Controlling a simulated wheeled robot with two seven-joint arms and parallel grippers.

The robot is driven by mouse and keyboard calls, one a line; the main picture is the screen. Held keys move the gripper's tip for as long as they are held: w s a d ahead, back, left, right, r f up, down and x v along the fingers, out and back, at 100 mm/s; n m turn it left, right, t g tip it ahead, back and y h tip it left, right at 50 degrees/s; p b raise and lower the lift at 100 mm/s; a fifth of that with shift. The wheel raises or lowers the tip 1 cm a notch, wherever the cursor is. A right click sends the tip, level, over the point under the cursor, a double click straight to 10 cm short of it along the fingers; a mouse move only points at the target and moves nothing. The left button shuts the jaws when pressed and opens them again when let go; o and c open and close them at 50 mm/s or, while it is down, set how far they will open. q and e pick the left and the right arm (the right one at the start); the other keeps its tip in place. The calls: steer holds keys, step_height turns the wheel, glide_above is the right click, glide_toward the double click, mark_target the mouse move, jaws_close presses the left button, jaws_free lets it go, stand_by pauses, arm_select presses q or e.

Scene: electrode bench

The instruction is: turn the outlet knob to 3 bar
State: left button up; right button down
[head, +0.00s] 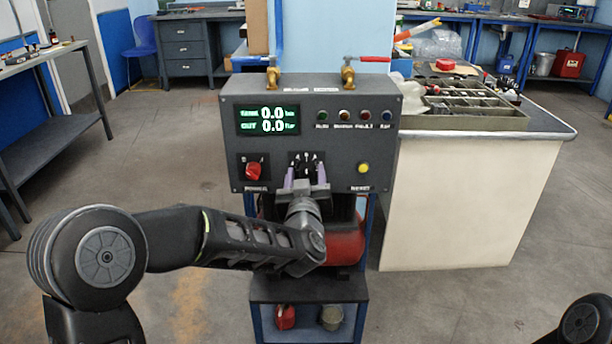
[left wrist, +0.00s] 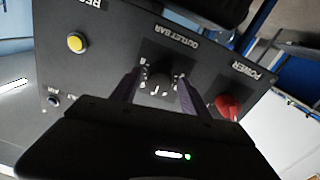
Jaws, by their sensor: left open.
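In the left wrist view the two purple fingers of my left gripper (left wrist: 158,85) stand open, one on each side of the knob. I cannot tell whether they touch it. The display (head: 268,120) reads 0.0 on both lines. My right gripper is out of view.
The red power knob (head: 253,171) is left of the outlet knob and the yellow reset button (head: 363,168) is right of it. Several small lamps (head: 345,115) sit above. Two brass valves (head: 348,73) stand on top. A bench with a parts tray (head: 470,122) is at the right.

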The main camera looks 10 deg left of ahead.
arm_select(q)
steer(key=shift+w, duration=0.1)
jaws_close()
stand_by(0.6)
